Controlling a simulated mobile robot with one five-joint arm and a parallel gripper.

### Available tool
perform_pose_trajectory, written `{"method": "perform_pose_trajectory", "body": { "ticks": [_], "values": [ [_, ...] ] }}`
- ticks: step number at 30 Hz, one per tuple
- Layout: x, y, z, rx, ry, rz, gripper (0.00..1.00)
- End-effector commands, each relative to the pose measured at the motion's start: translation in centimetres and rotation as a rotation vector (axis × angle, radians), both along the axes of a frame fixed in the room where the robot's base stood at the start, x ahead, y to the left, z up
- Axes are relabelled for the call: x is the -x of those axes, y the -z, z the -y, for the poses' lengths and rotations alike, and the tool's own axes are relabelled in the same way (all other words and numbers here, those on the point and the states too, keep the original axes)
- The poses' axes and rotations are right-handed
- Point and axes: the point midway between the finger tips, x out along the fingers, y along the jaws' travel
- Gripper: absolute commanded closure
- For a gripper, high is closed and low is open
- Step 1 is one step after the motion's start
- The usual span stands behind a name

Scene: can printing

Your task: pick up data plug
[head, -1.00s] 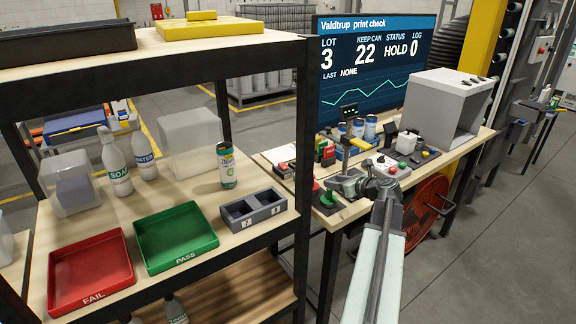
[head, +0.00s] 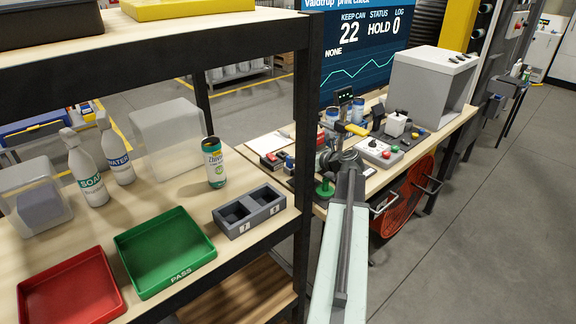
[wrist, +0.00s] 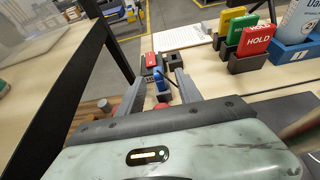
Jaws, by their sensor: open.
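My gripper (head: 332,158) is over the workbench in the head view, where its jaws are hard to make out. In the wrist view its two grey fingers (wrist: 163,76) are apart. A small upright blue piece (wrist: 162,84) shows between them; it looks like the data plug, but I cannot be sure. I cannot tell how far below or beyond the fingertips it is. A red-topped block (wrist: 150,60) and a dark block (wrist: 172,58) lie just beyond it.
A card holder with a red HOLD card (wrist: 256,41) stands right of the fingers. On the bench are a green stamp (head: 325,188), a control box (head: 380,152) and a grey cabinet (head: 420,85). The black shelf post (head: 303,130) stands close on the left, beside the green tray (head: 130,262).

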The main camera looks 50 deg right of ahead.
Motion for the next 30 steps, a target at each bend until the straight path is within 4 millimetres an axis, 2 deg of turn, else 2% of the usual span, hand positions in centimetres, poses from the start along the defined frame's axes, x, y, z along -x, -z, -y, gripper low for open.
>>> {"method": "perform_pose_trajectory", "body": {
  "ticks": [5,12,18,19,23,24,30],
  "values": [
    [-1.0,0.6,-0.1,0.001,0.000,0.000,0.58],
    [-4.6,2.2,-0.1,0.000,-0.001,0.001,0.58],
    [-4.8,2.1,-0.2,0.000,-0.001,0.000,0.58],
    [-4.8,2.0,-0.2,0.000,-0.001,0.000,0.61],
    [-4.8,2.0,-0.2,0.000,-0.001,0.000,0.97],
    [-4.8,2.0,-0.2,0.000,-0.001,0.000,1.00],
    [-4.9,2.0,-0.2,-0.001,-0.002,0.001,1.00]
  ]
}}
